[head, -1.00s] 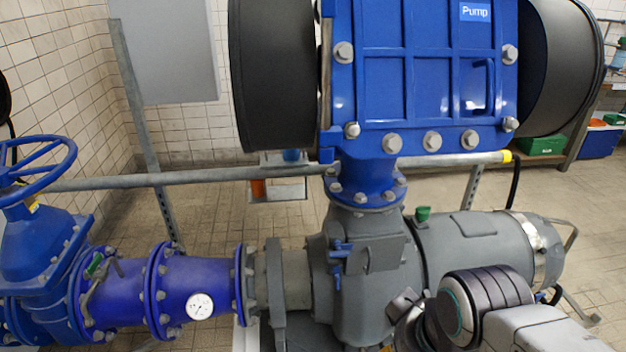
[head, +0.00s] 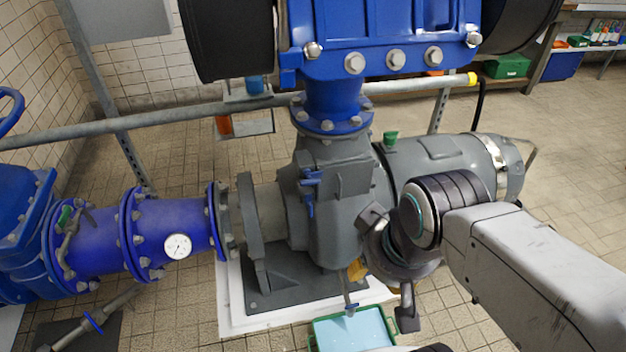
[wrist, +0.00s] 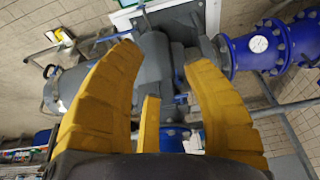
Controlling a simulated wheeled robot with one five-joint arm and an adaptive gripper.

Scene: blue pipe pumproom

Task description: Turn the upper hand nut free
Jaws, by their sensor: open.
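The upper hand nut (head: 312,177) is a small blue winged part on the left edge of the grey cover plate (head: 353,181) on the pump casing. A second blue hand nut (head: 309,207) sits just below it. My gripper shows only partly in the head view, as a bit of yellow finger (head: 357,270) low in front of the casing, below and right of both nuts. In the wrist view my gripper (wrist: 163,60) is open, its yellow fingers spread with nothing clearly between them. The grey casing lies beyond them. I cannot make out the upper nut clearly there.
A blue pipe with a white gauge (head: 177,246) runs left from the pump. A green-rimmed tray (head: 352,328) of pale liquid stands on the floor below. A grey rail (head: 190,110) crosses behind. The blue pump housing (head: 385,35) is above. Tiled floor is open at right.

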